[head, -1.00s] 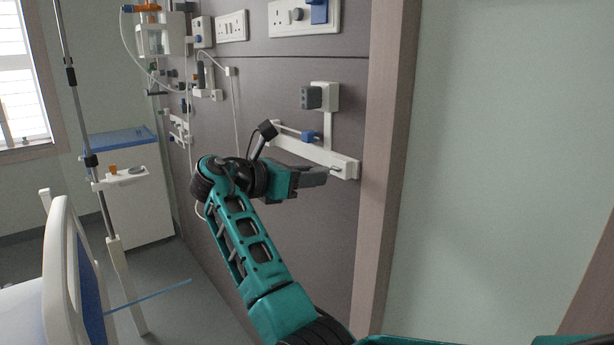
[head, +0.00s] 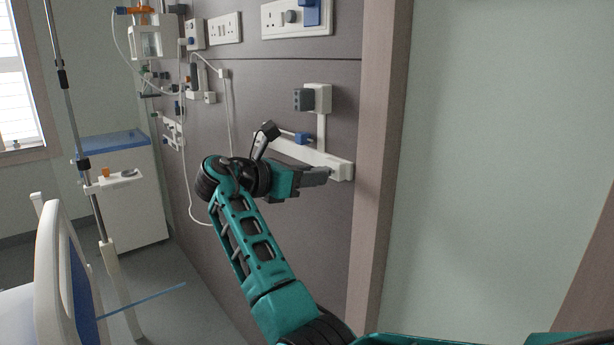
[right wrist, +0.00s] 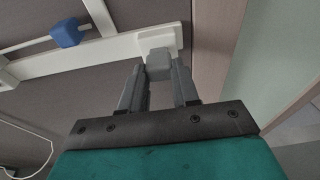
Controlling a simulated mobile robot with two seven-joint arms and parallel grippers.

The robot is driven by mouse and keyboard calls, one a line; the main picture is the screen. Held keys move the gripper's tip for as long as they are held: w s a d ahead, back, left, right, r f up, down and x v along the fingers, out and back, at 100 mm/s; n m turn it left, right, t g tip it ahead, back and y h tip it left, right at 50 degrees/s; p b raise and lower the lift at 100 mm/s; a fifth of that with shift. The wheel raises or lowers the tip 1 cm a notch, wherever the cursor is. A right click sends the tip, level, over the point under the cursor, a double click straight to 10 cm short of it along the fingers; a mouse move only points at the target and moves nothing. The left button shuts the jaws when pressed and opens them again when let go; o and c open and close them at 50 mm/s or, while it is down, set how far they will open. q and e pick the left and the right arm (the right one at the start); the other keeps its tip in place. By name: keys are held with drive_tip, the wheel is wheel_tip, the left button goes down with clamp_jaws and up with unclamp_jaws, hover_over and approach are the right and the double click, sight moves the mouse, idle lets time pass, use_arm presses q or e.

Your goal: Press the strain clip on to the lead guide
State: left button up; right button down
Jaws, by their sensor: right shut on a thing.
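My right gripper (head: 326,176) is at the right end of a white wall rail (head: 300,156), which I take for the lead guide. In the right wrist view the fingers of this gripper (right wrist: 159,77) are shut on a small grey block (right wrist: 158,62), probably the strain clip. The block sits in front of the rail's wider end plate (right wrist: 150,40); whether it touches the plate I cannot tell. In the head view the fingers hide most of the block. My left gripper is not in view.
A blue block (head: 302,138) sits on a thin rod along the rail, left of the gripper; it also shows in the right wrist view (right wrist: 67,32). A grey plug (head: 303,99) in a white socket is above. A wooden wall post (head: 378,150) stands close right.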

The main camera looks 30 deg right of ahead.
drive_tip(key=shift+d, duration=0.15)
drive_tip(key=shift+d, duration=0.15)
drive_tip(key=c, duration=0.8)
unclamp_jaws()
drive_tip(key=shift+d, duration=0.1)
drive_tip(key=shift+o, duration=0.2)
drive_tip(key=v, duration=1.6)
drive_tip(key=shift+a+f, duration=0.3)
drive_tip(key=shift+a, duration=0.2)
drive_tip(key=shift+s, duration=0.1)
